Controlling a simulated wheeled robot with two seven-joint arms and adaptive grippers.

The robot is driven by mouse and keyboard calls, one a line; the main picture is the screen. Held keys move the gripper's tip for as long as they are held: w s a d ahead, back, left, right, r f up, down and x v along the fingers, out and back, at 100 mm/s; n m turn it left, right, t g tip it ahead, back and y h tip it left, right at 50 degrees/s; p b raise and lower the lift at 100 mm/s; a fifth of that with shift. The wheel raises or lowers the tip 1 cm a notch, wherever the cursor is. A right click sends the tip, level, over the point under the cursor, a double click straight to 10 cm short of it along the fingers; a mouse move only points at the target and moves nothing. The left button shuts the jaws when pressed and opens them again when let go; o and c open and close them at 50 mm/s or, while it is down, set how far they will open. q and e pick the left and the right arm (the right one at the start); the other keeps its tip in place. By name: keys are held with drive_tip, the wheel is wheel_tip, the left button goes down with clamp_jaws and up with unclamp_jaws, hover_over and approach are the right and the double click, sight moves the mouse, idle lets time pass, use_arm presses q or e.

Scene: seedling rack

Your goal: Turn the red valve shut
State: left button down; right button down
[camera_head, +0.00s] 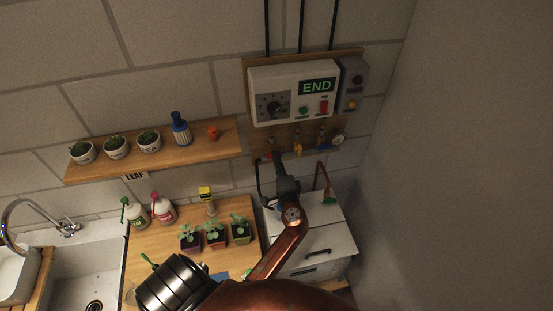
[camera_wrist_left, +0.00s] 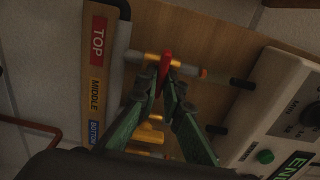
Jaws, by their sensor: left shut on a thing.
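The red valve (camera_head: 270,145) is the leftmost of the small valves on the wooden board under the control box. In the left wrist view its red handle (camera_wrist_left: 165,64) sits in front of a pipe with yellow fittings. My left gripper (camera_head: 277,157) reaches up to it from below. In the left wrist view the green fingers of my left gripper (camera_wrist_left: 163,82) are closed together on the red handle, one tip on each side. The fingertips hide part of the handle. My right gripper is not in view.
The control box (camera_head: 293,92) above shows END. A yellow valve (camera_head: 298,150) and a blue valve (camera_head: 321,143) are to the right. In the left wrist view a TOP, MIDDLE, BOTTOM label strip (camera_wrist_left: 97,42) is close by. A wooden shelf (camera_head: 190,150) with pots is left.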

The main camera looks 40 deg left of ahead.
use_arm(q)
drive_tip(key=c, duration=2.1)
unclamp_jaws()
drive_tip(key=v, duration=0.7)
drive_tip(key=shift+s+d, duration=0.1)
drive_tip(key=shift+d, duration=0.2)
